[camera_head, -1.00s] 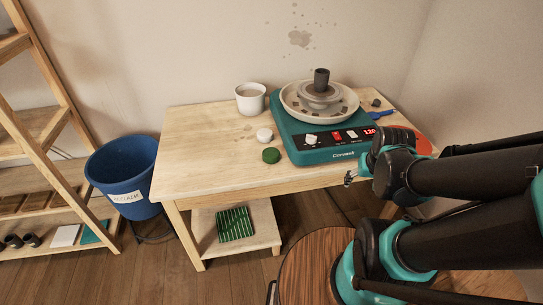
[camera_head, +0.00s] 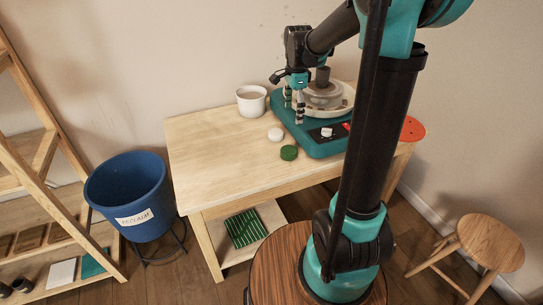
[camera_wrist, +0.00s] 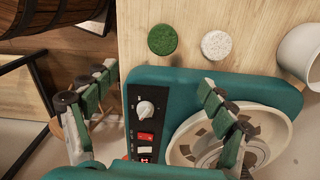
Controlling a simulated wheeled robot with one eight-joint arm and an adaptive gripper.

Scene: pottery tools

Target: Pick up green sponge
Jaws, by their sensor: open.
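The green sponge (camera_head: 289,153) is a small dark green disc lying flat on the wooden table (camera_head: 215,150), in front of the pottery wheel. In the wrist view the green sponge (camera_wrist: 162,40) lies beyond the wheel's teal edge, at the top middle. My gripper (camera_head: 294,108) points down above the left part of the wheel, behind the sponge and apart from it.
A white round sponge (camera_head: 275,134) lies close to the green one. A white cup (camera_head: 251,101) stands behind. The teal pottery wheel (camera_head: 318,142) with its pan is to the right. A blue bucket (camera_head: 127,184) stands left of the table. The table's left half is clear.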

